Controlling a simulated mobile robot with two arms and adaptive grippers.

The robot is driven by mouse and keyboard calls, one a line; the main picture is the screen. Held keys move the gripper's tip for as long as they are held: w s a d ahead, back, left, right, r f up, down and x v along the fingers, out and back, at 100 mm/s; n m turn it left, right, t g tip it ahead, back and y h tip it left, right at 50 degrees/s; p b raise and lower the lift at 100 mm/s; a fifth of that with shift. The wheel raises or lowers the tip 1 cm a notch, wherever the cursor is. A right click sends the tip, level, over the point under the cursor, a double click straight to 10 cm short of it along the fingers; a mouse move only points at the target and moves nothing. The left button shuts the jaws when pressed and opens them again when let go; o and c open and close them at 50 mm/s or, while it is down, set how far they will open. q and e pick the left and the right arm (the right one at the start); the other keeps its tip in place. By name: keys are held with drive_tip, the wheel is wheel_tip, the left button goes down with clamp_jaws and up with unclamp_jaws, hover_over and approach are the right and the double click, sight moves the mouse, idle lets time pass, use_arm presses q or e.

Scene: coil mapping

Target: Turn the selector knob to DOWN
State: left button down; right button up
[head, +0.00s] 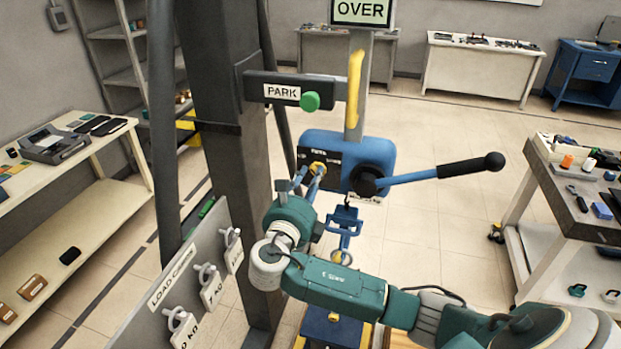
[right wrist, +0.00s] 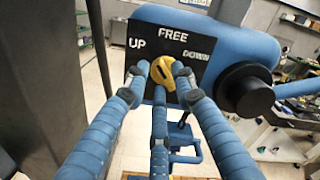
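The yellow selector knob (right wrist: 163,72) sits on a black plate (right wrist: 142,57) on the blue housing. The plate reads UP at left, FREE at top and DOWN at right. The knob's ridge looks slanted, but I cannot tell which label it points at. My right gripper (right wrist: 160,88) has its blue fingers spread around the knob's near side, with a gap visible between the side fingertips and the knob. In the head view the right gripper (head: 316,172) is at the plate's front, and the knob is mostly hidden there. My left gripper is not in view.
A lever with a black grip (head: 470,167) sticks out right from the blue housing (head: 345,150). A PARK arm with a green button (head: 309,101) is above, beside a dark column (head: 225,150). A LOAD CLAMPS board (head: 190,285) stands at lower left. A workbench (head: 560,205) is at right.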

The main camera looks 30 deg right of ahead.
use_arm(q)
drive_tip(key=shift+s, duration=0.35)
use_arm(e)
clamp_jaws()
drive_tip(key=m, duration=0.8)
drive_tip(key=shift+s+r+m, duration=0.1)
drive_tip(key=shift+m, duration=0.2)
drive_tip(key=m+b, duration=0.1)
drive_tip(key=m, duration=0.2)
drive_tip(key=shift+d, duration=0.1)
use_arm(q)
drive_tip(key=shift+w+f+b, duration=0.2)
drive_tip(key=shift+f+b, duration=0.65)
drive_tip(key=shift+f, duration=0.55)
use_arm(e)
drive_tip(key=shift+s+d+r+m, duration=0.1)
drive_tip(key=shift+s+m, duration=0.05)
drive_tip(key=shift+m, duration=1.95)
